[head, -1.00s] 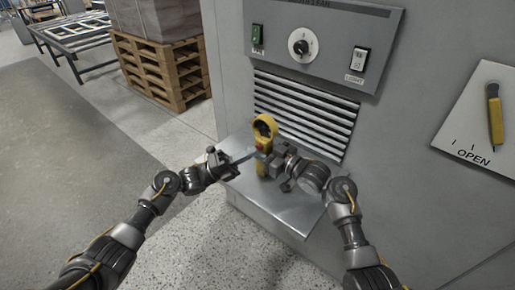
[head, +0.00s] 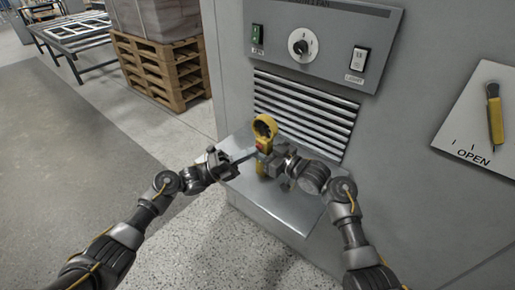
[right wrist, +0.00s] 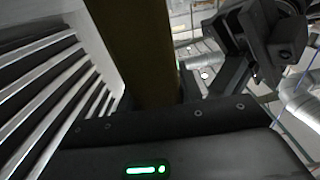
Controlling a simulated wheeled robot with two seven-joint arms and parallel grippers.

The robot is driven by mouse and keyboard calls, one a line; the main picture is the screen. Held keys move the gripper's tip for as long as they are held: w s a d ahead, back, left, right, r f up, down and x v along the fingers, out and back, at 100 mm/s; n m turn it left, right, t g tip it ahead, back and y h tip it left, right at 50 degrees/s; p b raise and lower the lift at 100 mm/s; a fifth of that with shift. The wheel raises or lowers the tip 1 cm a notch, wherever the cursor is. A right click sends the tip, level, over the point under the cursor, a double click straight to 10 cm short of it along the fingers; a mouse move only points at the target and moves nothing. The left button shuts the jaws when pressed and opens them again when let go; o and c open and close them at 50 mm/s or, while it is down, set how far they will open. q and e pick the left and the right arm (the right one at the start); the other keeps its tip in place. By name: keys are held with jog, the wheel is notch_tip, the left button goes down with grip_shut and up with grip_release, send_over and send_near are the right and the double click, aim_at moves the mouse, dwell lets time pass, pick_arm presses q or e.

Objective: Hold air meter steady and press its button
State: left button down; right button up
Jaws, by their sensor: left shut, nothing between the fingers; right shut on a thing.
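The yellow air meter (head: 263,128) stands upright over the metal shelf, with a round ring-like head at its top and a small red patch below the head. My right gripper (head: 266,157) is shut on its body from the right. In the right wrist view the meter's body (right wrist: 140,50) shows as a dark yellow-brown upright bar. My left gripper (head: 254,153) is shut and empty, its fingertips close to the red patch from the left. I cannot tell whether they touch it. The left gripper also shows in the right wrist view (right wrist: 225,75).
The metal shelf (head: 290,207) juts from a grey cabinet with a louvred vent (head: 305,112) close behind the meter. Above is a panel with a dial (head: 302,43) and switches. A yellow-handled lever (head: 495,115) is at right. Pallets (head: 160,70) stand at back left.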

pick_arm(q)
jog(key=shift+s+a, duration=0.4)
jog(key=shift+s, duration=0.15)
jog(key=shift+s+a, duration=0.75)
jog(key=shift+s, duration=0.25)
jog(key=shift+s+a, duration=0.75)
jog(key=shift+s, duration=0.25)
pick_arm(e)
jog(key=o, duration=1.2)
jog(key=shift+c, duration=0.2)
jog(key=v, duration=1.2)
pick_arm(q)
jog(key=shift+f, duration=0.1)
